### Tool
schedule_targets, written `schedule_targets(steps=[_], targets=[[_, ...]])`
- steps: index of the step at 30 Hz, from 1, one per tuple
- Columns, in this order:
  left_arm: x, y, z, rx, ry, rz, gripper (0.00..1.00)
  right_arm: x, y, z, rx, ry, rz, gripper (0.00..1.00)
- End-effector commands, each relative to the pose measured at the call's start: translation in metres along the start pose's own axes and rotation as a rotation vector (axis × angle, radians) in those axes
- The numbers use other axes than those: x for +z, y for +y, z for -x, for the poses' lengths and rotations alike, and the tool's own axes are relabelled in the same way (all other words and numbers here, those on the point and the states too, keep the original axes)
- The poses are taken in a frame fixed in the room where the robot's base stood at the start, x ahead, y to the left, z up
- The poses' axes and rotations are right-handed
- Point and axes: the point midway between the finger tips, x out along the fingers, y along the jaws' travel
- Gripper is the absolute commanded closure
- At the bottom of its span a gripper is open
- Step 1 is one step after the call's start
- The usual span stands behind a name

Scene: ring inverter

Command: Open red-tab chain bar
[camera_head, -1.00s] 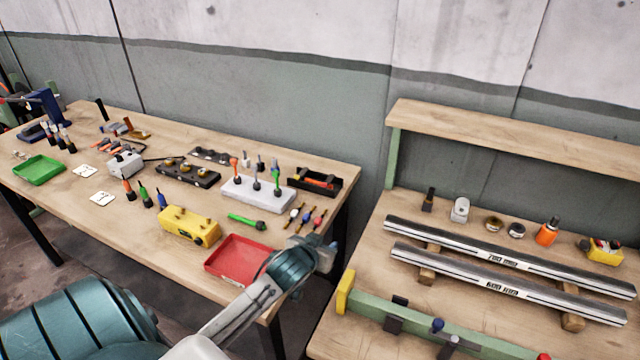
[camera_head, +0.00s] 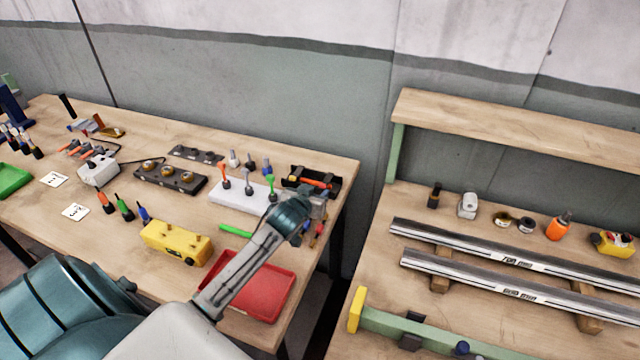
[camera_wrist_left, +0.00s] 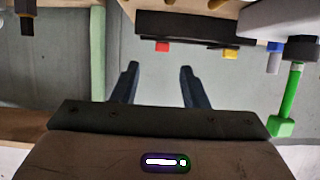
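My left gripper (camera_head: 318,207) is over the right end of the left bench, beside the black tray. In the left wrist view its two dark fingers (camera_wrist_left: 160,82) are apart, with nothing between them. Small items with coloured tabs lie under and beside it; a red one (camera_head: 318,229) shows just below the gripper, the others are partly hidden. In the left wrist view a dark bar-like body (camera_wrist_left: 185,27) lies beyond the fingertips, with a red tab (camera_wrist_left: 162,47) and a yellow tab (camera_wrist_left: 230,53). I cannot tell if this is the chain bar. My right gripper is not in view.
A black tray (camera_head: 290,184), white tool rack (camera_head: 226,199), red tray (camera_head: 283,283), yellow box (camera_head: 165,240) and green tool (camera_head: 235,230) surround the left gripper. A gap separates this bench from the right one, which carries two long metal rails (camera_head: 460,245).

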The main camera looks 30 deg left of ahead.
Motion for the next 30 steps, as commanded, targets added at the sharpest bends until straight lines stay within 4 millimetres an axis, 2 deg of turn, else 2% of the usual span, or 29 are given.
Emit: schedule_targets(steps=[3,9,15,22,23,28,29,30], targets=[[-0.002,0.000,-0.020,-0.001,-0.001,0.002,0.60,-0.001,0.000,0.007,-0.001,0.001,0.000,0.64],[-0.001,0.000,-0.043,-0.001,-0.001,0.001,0.60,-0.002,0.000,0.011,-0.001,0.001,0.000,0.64],[0.000,0.000,-0.052,0.000,0.000,0.000,0.60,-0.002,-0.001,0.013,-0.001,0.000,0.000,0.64],[0.000,0.000,-0.052,0.000,0.000,0.000,0.60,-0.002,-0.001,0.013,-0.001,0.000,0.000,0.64],[0.000,0.000,-0.052,0.000,0.000,0.000,0.62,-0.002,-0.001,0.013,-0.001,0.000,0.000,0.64],[0.000,0.000,-0.052,0.000,0.000,0.000,0.95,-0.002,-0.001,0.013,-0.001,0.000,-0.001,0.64],[0.000,0.000,-0.052,0.000,0.000,0.000,1.00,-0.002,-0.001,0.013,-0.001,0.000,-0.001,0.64],[0.000,0.000,-0.052,0.000,0.000,0.000,1.00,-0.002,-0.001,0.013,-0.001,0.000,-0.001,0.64]])
